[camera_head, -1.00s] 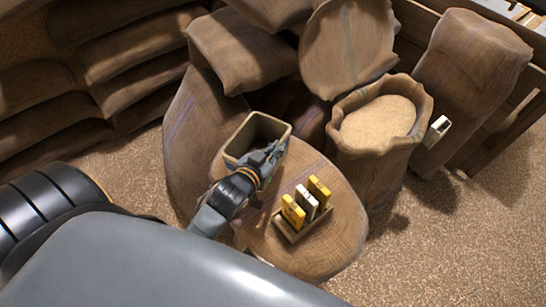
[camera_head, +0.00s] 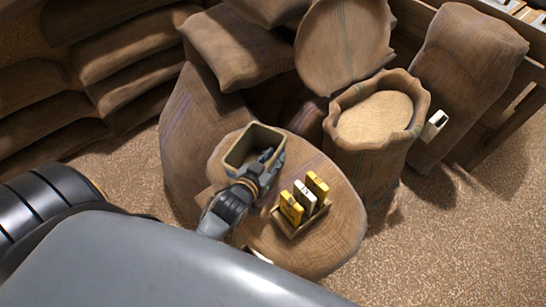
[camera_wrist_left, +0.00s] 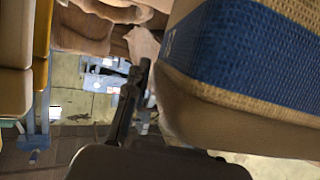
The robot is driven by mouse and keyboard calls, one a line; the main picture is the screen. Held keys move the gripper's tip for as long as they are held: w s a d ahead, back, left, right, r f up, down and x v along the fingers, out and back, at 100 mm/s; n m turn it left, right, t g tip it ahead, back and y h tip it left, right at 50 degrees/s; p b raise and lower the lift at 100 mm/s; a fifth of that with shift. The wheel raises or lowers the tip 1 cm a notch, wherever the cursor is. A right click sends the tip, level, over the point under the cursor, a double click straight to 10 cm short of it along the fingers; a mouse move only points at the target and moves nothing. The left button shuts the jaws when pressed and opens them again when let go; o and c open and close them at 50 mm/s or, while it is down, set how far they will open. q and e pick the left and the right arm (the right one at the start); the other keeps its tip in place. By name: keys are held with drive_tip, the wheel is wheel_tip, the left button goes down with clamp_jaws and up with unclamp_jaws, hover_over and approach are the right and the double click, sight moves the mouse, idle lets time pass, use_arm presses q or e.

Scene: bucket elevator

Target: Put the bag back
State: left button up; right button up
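Several brown burlap bags show in the head view; one lies slumped at the top centre (camera_head: 238,50). An open, olive box (camera_head: 237,157) sits on a round, burlap-covered top (camera_head: 330,240). My left gripper (camera_head: 272,162) is at the box's right side, its fingertips close to the wall; whether they grip it is unclear. In the left wrist view, a dark finger (camera_wrist_left: 135,95) stands beside a large woven tan thing with a blue band (camera_wrist_left: 255,55), very close to the camera. The other finger is not clear. My right gripper is not in view.
A wooden holder (camera_head: 297,228) with yellow and white packets stands right of my gripper. An open sack of grain (camera_head: 365,165) with a white scoop-like thing (camera_head: 434,125) near it is at the right. Stacked sacks (camera_head: 50,140) fill the left. The lower-right floor is clear.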

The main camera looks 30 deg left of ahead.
use_arm(q)
drive_tip(key=shift+r, duration=0.15)
drive_tip(key=shift+s, duration=0.45)
drive_tip(key=v, duration=1.1)
drive_tip(key=shift+r, duration=0.1)
